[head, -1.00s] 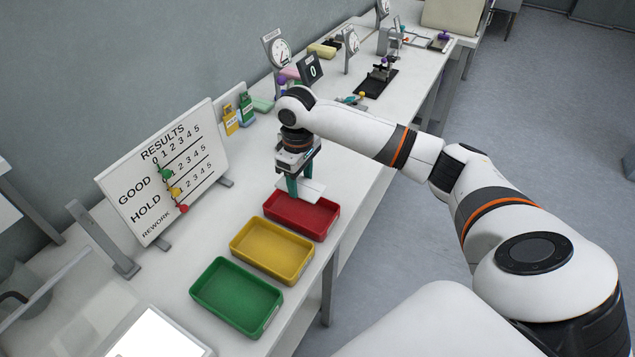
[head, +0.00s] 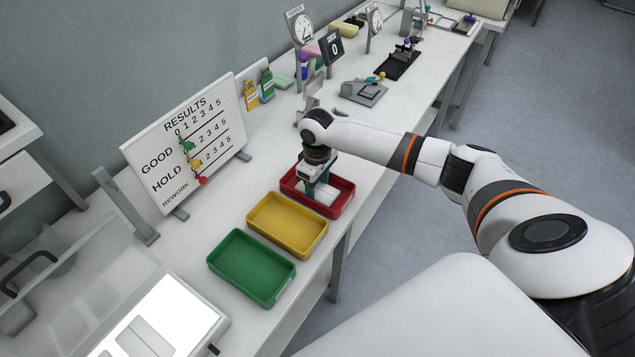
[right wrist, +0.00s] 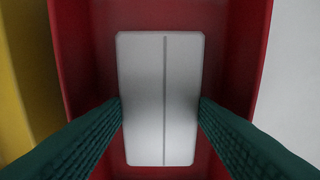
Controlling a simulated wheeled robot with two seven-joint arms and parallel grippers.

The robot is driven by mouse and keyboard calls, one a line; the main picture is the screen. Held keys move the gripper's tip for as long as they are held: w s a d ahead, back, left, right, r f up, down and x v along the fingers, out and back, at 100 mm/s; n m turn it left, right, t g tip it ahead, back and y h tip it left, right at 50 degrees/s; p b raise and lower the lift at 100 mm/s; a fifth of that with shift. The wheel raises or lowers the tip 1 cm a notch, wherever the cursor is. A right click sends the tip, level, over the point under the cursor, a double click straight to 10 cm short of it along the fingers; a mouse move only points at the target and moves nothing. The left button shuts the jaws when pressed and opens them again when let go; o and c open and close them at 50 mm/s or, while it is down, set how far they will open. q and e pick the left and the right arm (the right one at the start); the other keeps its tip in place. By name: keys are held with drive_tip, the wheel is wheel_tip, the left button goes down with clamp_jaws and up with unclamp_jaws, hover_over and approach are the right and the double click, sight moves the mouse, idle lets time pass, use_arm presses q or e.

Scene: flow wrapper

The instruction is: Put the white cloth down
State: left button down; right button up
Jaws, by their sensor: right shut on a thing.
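The white cloth (right wrist: 145,75) looks like a flat white rectangle with a lengthwise line. My right gripper (right wrist: 160,108) is shut on its two long sides, with green ribbed fingers. In the head view, my right gripper (head: 318,190) points down into the red tray (head: 347,205), and the white cloth (head: 329,196) shows beside the fingers, inside the tray's rim. I cannot tell whether the cloth touches the tray floor. My left gripper is not in view.
A yellow tray (head: 287,244) and a green tray (head: 250,292) stand nearer along the bench. The results board (head: 188,145) stands behind them. A bright light panel (head: 150,325) is at the front. Gauges and small fixtures stand farther along.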

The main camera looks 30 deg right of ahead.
sight(317, 189)
drive_tip(key=shift+f, duration=0.15)
drive_tip(key=o, duration=0.7)
drive_tip(key=shift+c, duration=0.2)
wheel_tip(317, 189, up, 12)
drive_tip(key=b, duration=0.1)
drive_tip(key=shift+r+b, duration=0.2)
drive_tip(key=shift+b, duration=0.1)
